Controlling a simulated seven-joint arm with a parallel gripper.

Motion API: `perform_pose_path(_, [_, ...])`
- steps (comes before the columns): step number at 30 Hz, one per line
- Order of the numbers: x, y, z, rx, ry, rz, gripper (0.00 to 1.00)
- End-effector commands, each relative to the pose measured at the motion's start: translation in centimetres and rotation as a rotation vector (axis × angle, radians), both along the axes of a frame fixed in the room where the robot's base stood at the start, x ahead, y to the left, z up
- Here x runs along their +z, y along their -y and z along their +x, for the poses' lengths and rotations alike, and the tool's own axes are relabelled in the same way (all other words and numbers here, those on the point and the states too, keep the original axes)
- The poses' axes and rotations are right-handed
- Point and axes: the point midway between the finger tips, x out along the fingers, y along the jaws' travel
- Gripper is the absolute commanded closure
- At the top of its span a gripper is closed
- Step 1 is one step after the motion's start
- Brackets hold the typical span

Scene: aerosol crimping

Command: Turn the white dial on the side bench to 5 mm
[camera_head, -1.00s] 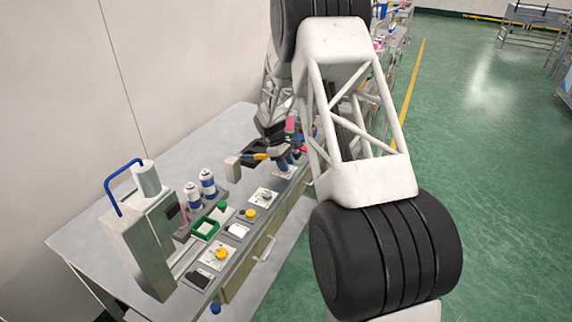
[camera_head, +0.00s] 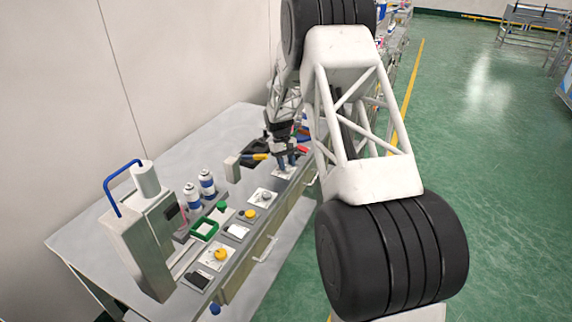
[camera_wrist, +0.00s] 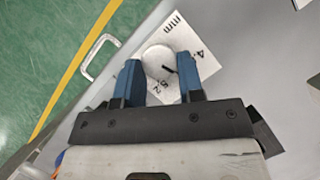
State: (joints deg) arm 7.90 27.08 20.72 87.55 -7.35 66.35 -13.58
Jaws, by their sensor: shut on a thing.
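The white dial (camera_wrist: 157,60) is a round knob with a short black mark on its lower right. It sits on a white plate (camera_wrist: 203,60) printed with "mm" and numbers, partly covered by a finger. In the wrist view my gripper (camera_wrist: 159,74) has one blue finger on each side of the dial and is shut on it. In the head view my gripper (camera_head: 286,160) points down at a pale plate (camera_head: 283,173) at the bench's front edge; the dial itself is hidden there.
A yellow-handled tool (camera_head: 256,156) lies close beside my gripper. A drawer handle (camera_wrist: 98,57) projects at the front.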

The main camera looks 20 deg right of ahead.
Motion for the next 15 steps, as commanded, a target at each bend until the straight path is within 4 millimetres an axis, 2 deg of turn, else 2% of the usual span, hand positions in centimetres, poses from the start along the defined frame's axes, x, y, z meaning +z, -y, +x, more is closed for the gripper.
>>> perform_pose_path(6, [-0.02, 0.18, 0.0, -0.159, -0.001, 0.001, 0.88])
perform_pose_path(15, [0.01, 0.31, -0.02, -0.272, 0.0, 0.0, 0.88])
